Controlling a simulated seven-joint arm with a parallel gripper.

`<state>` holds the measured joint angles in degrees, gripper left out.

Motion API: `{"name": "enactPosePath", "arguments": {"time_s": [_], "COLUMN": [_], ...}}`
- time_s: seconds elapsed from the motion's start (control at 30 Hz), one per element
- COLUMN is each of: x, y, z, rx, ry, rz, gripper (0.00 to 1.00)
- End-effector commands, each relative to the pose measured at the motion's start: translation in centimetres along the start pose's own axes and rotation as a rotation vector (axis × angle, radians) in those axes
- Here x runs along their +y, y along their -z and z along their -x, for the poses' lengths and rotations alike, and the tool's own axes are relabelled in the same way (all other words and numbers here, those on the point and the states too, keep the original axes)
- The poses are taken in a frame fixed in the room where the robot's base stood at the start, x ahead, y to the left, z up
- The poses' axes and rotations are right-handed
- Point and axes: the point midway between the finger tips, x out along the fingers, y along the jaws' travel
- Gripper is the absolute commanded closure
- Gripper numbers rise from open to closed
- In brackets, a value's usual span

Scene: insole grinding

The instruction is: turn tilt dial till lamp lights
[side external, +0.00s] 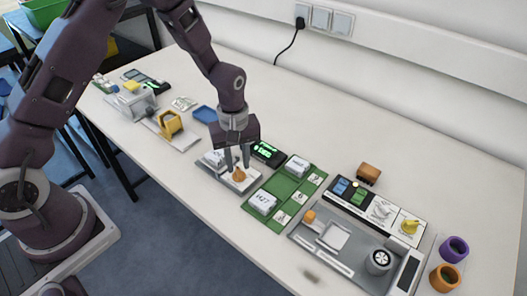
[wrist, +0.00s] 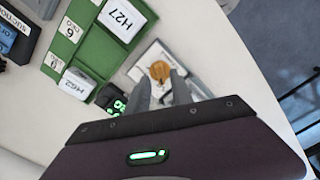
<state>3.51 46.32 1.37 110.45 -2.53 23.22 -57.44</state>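An orange-brown dial (side external: 239,175) sits on a small white plate at the middle of the table. In the wrist view it shows as a round tan disc (wrist: 160,71) with a bar across it. My gripper (side external: 238,165) is right above the dial, pointing down, with its fingers apart. In the wrist view my gripper (wrist: 161,82) has a gap between its fingers, near the dial's lower edge; I cannot tell if they touch it. A black display (side external: 268,153) with lit green characters stands beside the dial unit. I cannot make out a lamp on that unit.
A green tray (side external: 283,190) with white labelled blocks lies right of the dial. Farther right are a switch panel (side external: 411,226) with white and yellow knobs and a grey tray (side external: 312,253). A yellow fixture (side external: 170,123) stands to the left. The back of the table is clear.

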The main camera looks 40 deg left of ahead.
Motion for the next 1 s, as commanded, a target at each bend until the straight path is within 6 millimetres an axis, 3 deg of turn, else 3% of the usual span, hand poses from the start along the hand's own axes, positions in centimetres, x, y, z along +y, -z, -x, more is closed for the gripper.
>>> {"name": "enactPosePath", "arguments": {"time_s": [1.0], "x": [0.0], "y": [0.0], "z": [-2.6], "rx": [0.0], "ry": [0.001], "rz": [0.001], "gripper": [0.73]}}
